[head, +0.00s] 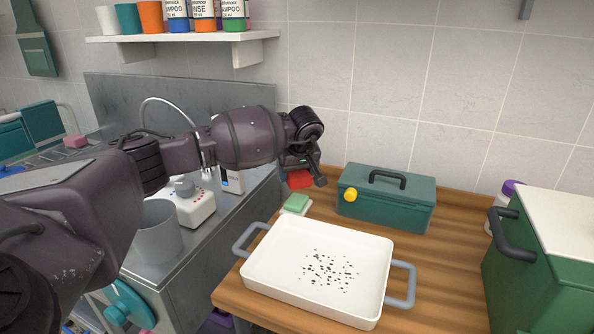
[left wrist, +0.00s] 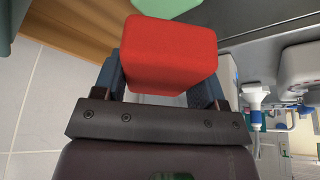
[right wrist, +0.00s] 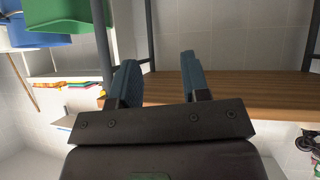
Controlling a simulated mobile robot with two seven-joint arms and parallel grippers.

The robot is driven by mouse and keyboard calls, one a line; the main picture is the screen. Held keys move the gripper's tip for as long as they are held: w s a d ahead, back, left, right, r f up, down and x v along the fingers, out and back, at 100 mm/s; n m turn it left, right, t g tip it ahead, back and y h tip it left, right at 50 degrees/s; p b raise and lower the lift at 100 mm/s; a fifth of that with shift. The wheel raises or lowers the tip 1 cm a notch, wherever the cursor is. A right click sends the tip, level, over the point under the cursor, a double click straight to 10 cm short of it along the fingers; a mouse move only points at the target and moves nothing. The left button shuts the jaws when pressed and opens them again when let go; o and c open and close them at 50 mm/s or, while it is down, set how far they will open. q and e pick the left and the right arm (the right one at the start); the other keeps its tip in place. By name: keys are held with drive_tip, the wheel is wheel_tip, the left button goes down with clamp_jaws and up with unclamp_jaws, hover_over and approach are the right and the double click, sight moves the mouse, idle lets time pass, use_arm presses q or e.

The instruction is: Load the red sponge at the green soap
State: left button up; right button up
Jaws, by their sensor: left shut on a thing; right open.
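My left gripper (head: 303,178) is shut on the red sponge (head: 299,180) and holds it in the air, above and just behind the green soap. In the left wrist view the red sponge (left wrist: 169,55) sits between the two fingers. The green soap (head: 296,203) lies on a pale base at the left back of the wooden counter, and its edge shows at the top of the left wrist view (left wrist: 166,7). My right gripper (right wrist: 160,85) is open and empty in the right wrist view; it is not in the head view.
A white tray (head: 262,283) with dark specks and grey handles stands in front of the soap. A teal toolbox (head: 400,208) with a yellow knob is to the right. A green box (head: 540,275) stands far right. A metal sink with a grey cup (head: 160,232) is left.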

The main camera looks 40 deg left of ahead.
sight(296, 199)
use_arm(q)
wheel_tip(296, 199, down, 3)
drive_tip(key=shift+r+b, duration=0.15)
drive_tip(key=shift+b, duration=0.15)
drive_tip(key=shift+f, duration=0.75)
drive_tip(key=shift+f+b, duration=0.35)
drive_tip(key=shift+f, duration=0.1)
drive_tip(key=shift+f, duration=0.1)
drive_tip(key=shift+f, duration=0.1)
